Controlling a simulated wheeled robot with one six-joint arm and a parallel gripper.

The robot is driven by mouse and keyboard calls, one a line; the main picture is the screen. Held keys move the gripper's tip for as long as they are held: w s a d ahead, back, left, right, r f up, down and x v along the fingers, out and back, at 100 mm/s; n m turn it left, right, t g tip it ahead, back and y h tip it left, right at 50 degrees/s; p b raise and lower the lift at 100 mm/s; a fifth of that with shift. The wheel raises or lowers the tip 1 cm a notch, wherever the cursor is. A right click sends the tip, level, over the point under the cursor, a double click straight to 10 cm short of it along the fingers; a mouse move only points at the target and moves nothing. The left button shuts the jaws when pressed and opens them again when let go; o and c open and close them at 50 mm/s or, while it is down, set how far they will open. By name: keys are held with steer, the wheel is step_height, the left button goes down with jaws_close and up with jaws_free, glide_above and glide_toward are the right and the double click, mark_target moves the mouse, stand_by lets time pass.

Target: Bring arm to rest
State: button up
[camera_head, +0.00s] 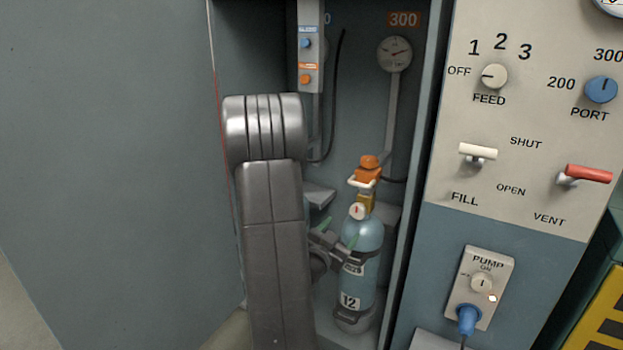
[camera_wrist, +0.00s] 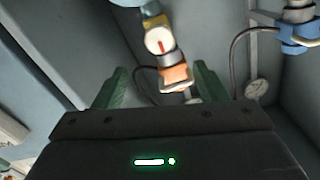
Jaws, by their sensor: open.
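My gripper (camera_head: 338,234) is inside the open cabinet, at the left side of a light-blue cylinder marked 12 (camera_head: 361,270). Its two green fingers stand apart. In the wrist view my gripper (camera_wrist: 160,68) is open, and the cylinder's small gauge (camera_wrist: 160,41) and orange valve top (camera_wrist: 176,77) show in the gap between the fingers. No contact with the fingers can be made out. The cylinder stands upright, with its orange knob (camera_head: 369,163) on top. My grey arm covers the cabinet's left part.
A gauge (camera_head: 394,54) is on the cabinet's back wall. The cabinet's right edge (camera_head: 420,160) is close to the cylinder. A panel with knobs and levers (camera_head: 525,120) stands right. A plain grey surface (camera_head: 100,150) fills the left.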

mark_target(357, 212)
steer(key=b+x, duration=0.2)
steer(key=x, duration=1)
steer(key=shift+s+f, duration=0.1)
steer(key=shift+w+d, duration=0.15)
steer(key=shift+w, duration=0.1)
steer(key=shift+s, duration=0.1)
steer(key=shift+s, duration=0.1)
